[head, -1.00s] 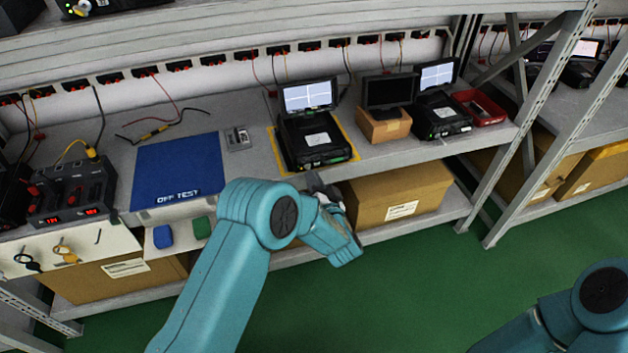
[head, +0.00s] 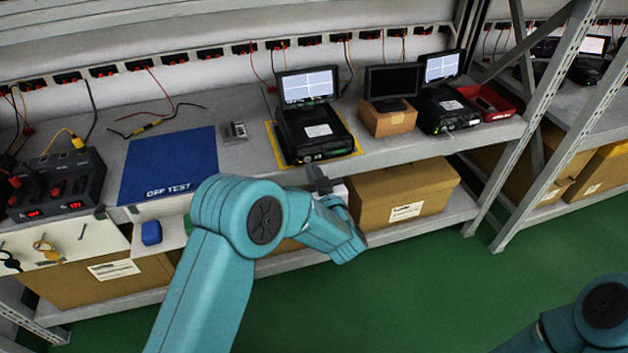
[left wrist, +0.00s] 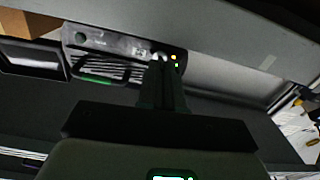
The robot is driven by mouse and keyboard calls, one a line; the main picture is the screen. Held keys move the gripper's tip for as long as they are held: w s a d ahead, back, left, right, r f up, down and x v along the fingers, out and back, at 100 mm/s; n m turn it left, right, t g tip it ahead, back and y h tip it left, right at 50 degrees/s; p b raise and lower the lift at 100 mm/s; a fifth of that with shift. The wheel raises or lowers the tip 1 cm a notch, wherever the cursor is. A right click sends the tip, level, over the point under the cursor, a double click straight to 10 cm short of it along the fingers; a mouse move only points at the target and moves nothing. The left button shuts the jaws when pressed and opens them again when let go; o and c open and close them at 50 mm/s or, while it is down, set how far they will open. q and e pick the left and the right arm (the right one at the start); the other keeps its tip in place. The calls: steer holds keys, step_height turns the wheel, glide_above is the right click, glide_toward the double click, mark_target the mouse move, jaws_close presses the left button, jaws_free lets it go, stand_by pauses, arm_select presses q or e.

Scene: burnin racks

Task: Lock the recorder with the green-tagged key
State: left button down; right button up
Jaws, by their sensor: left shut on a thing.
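The black recorder (head: 312,132), with a lit screen on top, stands on a yellow-edged mat on the bench. Its front face (left wrist: 110,45) shows upside down in the left wrist view, with small lights and a green strip. My left gripper (head: 318,178) is just in front of and below the recorder's front. In the left wrist view my shut fingers (left wrist: 161,70) overlap the recorder's front beside the lights. The green-tagged key is mostly hidden between them, and I cannot tell whether it touches the lock. My right gripper is out of view.
Dark-tagged (head: 10,261) and yellow-tagged (head: 46,249) keys hang at the left beside an empty hook (head: 82,232). A blue OFF TEST mat (head: 170,163) lies left of the recorder. A small monitor on a cardboard box (head: 388,122) stands right. Cardboard boxes (head: 405,190) fill the lower shelf.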

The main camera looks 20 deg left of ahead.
arm_select(q)
steer(key=n+b, duration=0.7)
steer(key=n, duration=0.1)
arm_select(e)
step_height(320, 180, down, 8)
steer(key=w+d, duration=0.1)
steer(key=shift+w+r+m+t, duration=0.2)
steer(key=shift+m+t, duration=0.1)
arm_select(q)
steer(key=shift+b, duration=0.3)
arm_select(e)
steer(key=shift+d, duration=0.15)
arm_select(q)
steer(key=c, duration=1.3)
jaws_free()
steer(key=p+v, duration=0.3)
steer(key=v, duration=1.3)
steer(key=shift+s, duration=0.15)
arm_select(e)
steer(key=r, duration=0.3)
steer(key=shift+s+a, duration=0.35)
